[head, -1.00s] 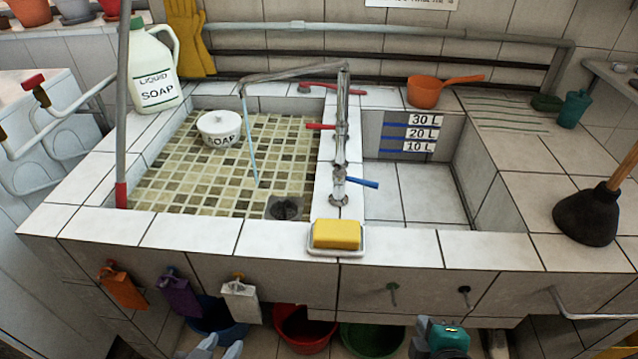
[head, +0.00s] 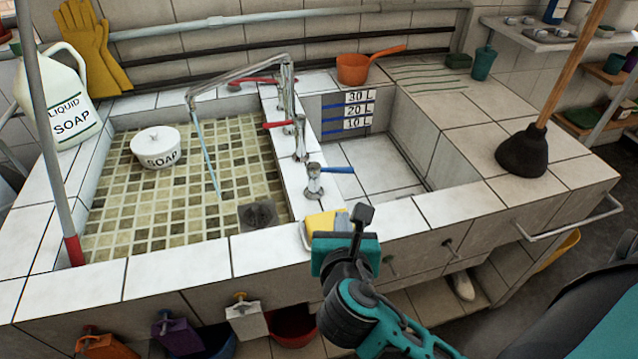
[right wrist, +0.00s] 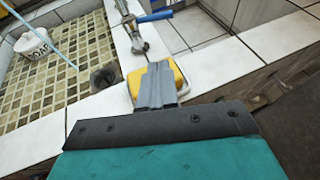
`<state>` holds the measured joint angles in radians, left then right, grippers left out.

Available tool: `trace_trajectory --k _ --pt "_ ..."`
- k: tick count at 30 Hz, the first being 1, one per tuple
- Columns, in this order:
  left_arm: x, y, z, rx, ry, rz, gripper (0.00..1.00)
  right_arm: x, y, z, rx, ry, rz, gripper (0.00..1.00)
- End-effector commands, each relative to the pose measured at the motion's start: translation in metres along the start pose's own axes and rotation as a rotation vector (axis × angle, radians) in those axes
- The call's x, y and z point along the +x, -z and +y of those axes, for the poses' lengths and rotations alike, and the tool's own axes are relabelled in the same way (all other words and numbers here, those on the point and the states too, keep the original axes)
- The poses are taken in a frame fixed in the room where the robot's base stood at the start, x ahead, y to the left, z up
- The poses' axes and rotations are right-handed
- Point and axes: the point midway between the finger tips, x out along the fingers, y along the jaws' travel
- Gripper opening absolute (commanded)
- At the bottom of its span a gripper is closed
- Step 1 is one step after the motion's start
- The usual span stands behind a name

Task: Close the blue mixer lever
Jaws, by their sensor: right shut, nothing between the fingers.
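The blue mixer lever (head: 337,170) sticks out to the right from the chrome mixer (head: 314,184) on the divider between the two basins. It also shows at the top of the right wrist view (right wrist: 155,17). A thin stream of water (head: 208,165) falls from the spout into the left, tiled basin. My right gripper (head: 343,221) is shut and empty, over the yellow soap at the front ledge, nearer to me than the lever and apart from it. Its grey fingers (right wrist: 156,80) hide part of the soap in the right wrist view. My left gripper is out of view.
The yellow soap (head: 321,225) lies in a dish on the front ledge. A soap pot (head: 157,147) sits in the left basin. A plunger (head: 522,150) stands at right. The right basin (head: 370,175) is clear.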

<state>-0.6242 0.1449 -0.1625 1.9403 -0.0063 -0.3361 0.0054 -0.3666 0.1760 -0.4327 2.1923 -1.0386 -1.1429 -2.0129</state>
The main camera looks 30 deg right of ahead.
Motion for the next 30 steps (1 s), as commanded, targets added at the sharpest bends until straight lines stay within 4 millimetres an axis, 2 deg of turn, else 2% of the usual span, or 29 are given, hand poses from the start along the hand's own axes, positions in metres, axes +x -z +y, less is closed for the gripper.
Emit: trace_trajectory --k 5,18,24,30 --pt "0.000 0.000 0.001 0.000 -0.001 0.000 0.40 0.017 -0.001 -0.001 -0.009 0.004 -0.005 0.00" --pt "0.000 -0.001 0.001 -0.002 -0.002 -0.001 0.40 0.106 -0.004 0.000 -0.002 0.002 -0.004 0.00" --pt "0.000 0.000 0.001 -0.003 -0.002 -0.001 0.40 0.127 -0.018 0.000 -0.004 0.002 -0.002 0.00" --pt "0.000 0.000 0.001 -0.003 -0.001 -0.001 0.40 0.133 -0.022 -0.001 -0.004 0.001 -0.001 0.00"
